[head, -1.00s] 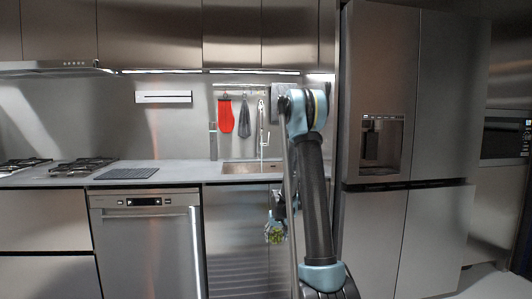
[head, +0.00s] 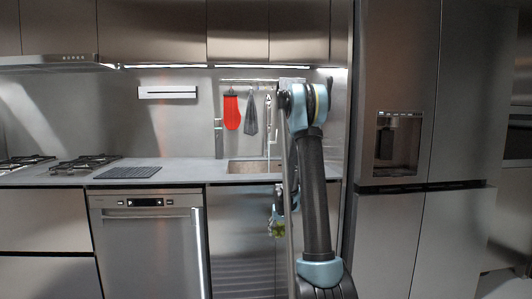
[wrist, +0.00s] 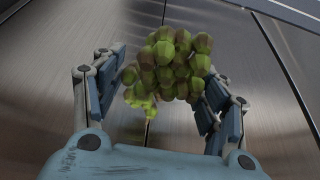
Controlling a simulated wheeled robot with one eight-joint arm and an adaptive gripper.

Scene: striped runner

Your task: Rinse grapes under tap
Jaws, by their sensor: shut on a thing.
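A bunch of green grapes (wrist: 172,65) is between the two fingers of my gripper (wrist: 160,95) in the wrist view. The gripper is shut on the grapes. In the head view the grapes (head: 277,229) hang in front of the cabinet doors, below the counter edge, and my arm partly hides the gripper (head: 279,205). The sink (head: 250,167) is set in the counter above and behind them. Whether water runs cannot be told.
A dishwasher (head: 150,245) stands left of the cabinet below the sink. A dark mat (head: 128,172) and a gas hob (head: 75,166) are on the counter to the left. A tall refrigerator (head: 395,80) stands close on the right.

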